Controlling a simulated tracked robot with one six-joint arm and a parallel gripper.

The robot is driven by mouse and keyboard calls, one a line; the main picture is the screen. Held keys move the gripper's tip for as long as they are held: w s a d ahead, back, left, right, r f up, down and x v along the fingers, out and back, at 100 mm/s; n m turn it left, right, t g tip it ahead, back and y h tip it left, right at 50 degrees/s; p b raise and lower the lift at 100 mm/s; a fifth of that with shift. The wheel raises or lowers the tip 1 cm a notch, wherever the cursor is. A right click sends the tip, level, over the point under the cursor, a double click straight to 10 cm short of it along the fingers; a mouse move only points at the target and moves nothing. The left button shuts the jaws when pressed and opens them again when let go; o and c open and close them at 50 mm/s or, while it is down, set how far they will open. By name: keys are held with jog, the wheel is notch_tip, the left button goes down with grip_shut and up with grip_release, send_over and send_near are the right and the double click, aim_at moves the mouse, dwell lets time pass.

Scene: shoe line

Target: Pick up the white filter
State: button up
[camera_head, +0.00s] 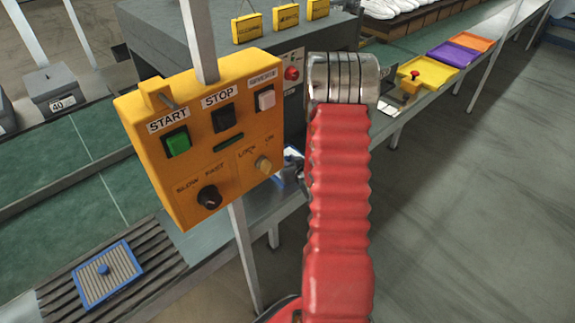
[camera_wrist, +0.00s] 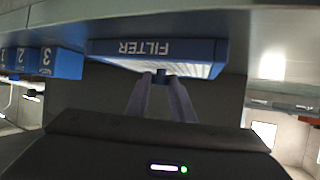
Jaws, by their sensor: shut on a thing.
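The white filter, with a blue frame and an upside-down FILTER label (camera_wrist: 146,49), fills the upper middle of the wrist view. Its white pleated face (camera_wrist: 195,69) shows below the frame. My gripper (camera_wrist: 161,78) is shut on the small dark blue knob of this filter. In the head view my gripper is hidden behind my red arm and the yellow control box. A bit of blue and white shows between them, too small to tell for sure. Another blue-framed filter (camera_head: 104,276), greyish with a blue knob, lies on a ribbed rack (camera_head: 160,282) at the lower left.
The yellow control box (camera_head: 205,140) on a post stands close left of my arm. Blue blocks numbered 1, 2 and 3 (camera_wrist: 62,63) are left of the filter in the wrist view. Coloured trays (camera_head: 450,54) lie at the back right. Floor at right is clear.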

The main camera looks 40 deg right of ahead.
grip_shut()
jog(key=shift+r, duration=0.1)
notch_tip(320, 180, up, 10)
dwell(0.7)
